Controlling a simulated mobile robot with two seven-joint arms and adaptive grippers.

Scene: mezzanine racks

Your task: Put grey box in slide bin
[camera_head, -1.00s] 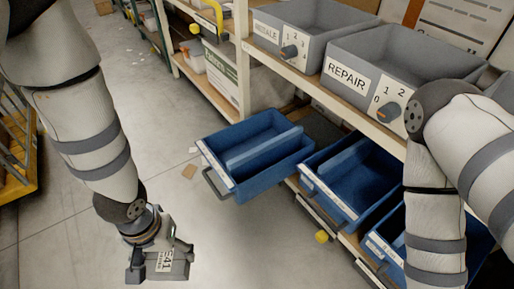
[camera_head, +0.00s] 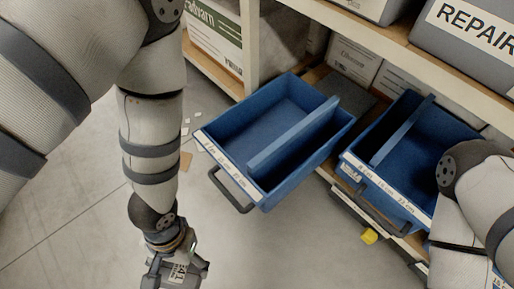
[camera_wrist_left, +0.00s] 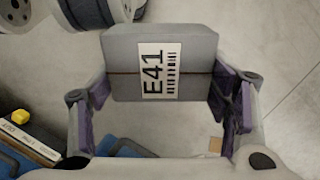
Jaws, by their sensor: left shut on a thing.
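A grey box (camera_wrist_left: 188,75) with a white E41 label fills the middle of the left wrist view. My left gripper (camera_head: 176,276) is shut on it, its purple-padded fingers on two opposite sides. In the head view the box (camera_head: 181,272) shows at the bottom edge, partly cut off, above the floor. A blue slide bin (camera_head: 214,137) with a divider is pulled out from the shelf, up and right of the gripper, and it looks empty. My right gripper is not in view; only part of my right arm shows at the right.
A second blue bin (camera_head: 428,112) with a divider stands to the right on the same shelf. A grey REPAIR bin (camera_head: 470,40) is on the shelf above. The white rack post (camera_head: 251,45) rises behind. Open floor lies left of the bins.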

